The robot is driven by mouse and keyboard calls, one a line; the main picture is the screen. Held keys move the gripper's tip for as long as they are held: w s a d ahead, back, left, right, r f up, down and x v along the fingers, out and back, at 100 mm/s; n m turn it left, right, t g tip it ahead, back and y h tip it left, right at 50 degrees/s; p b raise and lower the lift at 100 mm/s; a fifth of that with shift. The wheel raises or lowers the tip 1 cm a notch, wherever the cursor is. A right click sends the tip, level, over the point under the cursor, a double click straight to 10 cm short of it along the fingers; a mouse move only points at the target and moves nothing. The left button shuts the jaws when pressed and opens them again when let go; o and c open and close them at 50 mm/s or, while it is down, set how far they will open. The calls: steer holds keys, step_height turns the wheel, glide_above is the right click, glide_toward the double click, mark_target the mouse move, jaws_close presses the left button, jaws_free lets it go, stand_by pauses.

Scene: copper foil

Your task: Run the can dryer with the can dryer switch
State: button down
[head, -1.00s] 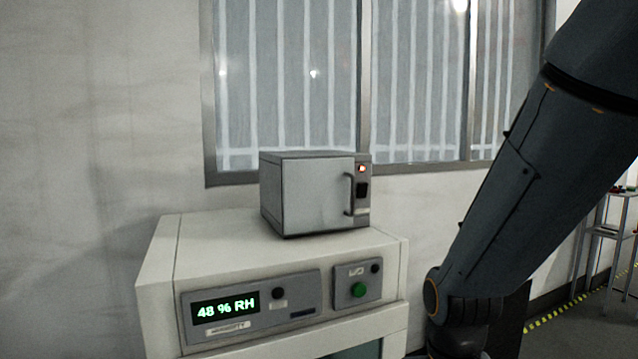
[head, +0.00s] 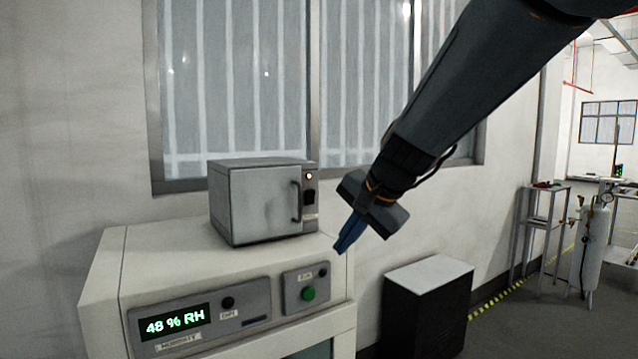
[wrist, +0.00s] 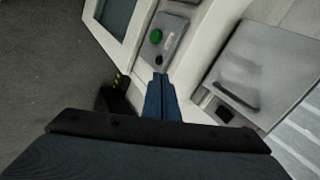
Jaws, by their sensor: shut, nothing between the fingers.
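A small grey box-shaped oven, apparently the can dryer (head: 262,200), stands on a white cabinet, its door closed. A black switch (head: 309,197) sits on its right front strip, below a small lit lamp (head: 309,176). In the wrist view the oven (wrist: 262,72) is at the right, with a dark patch, probably the switch (wrist: 224,113), at its lower edge. My gripper (head: 338,250) has blue fingers, shut and empty, pointing down-left, right of and lower than the switch in the picture. In the wrist view the fingertips (wrist: 161,76) appear just below the cabinet's control panel.
The white cabinet (head: 100,290) carries a green "48 % RH" display (head: 175,325), a black knob (head: 228,303) and a green button (head: 308,294). A low black cabinet with a pale top (head: 430,273) stands to the right. A window is behind. Floor shows at the right.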

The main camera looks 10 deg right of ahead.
steer(key=w+d+r+m+t, duration=0.2)
steer(key=w+r+m+t, duration=0.1)
steer(key=r, duration=1)
steer(key=shift+w+r, duration=0.4)
steer(key=shift+w, duration=0.1)
steer(key=p, duration=0.3)
glide_toward(312, 195)
step_height(312, 195, down, 4)
steer(key=w, duration=0.3)
steer(key=shift+w+a+r, duration=0.15)
steer(key=shift+w+a, duration=0.4)
steer(key=shift+r+p, duration=0.1)
steer(key=shift+p, duration=0.35)
